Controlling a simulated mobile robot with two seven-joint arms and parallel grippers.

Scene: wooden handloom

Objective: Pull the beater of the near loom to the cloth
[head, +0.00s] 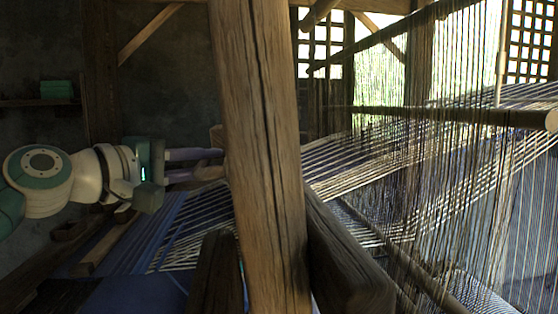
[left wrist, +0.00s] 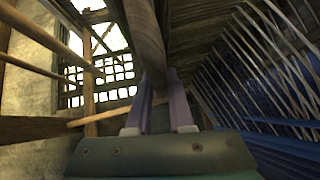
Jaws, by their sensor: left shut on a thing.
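My left gripper (head: 200,165) reaches in from the left in the head view, its purple fingers pointing right, partly behind the thick post. In the left wrist view the left gripper (left wrist: 161,92) is shut on a rounded wooden bar of the beater (left wrist: 146,42), with one finger on each side. In the head view the post hides most of the beater. The blue cloth (head: 138,238) lies below and left of the post, and pale warp threads (head: 195,222) run from it to the right. My right gripper is not in view.
A thick upright post (head: 262,150) stands in the middle of the head view, close to my left fingers. A heavy slanting beam (head: 345,265) lies at its lower right. Hanging heddles (head: 450,165) fill the right side. A small green box (head: 57,89) sits on a back shelf.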

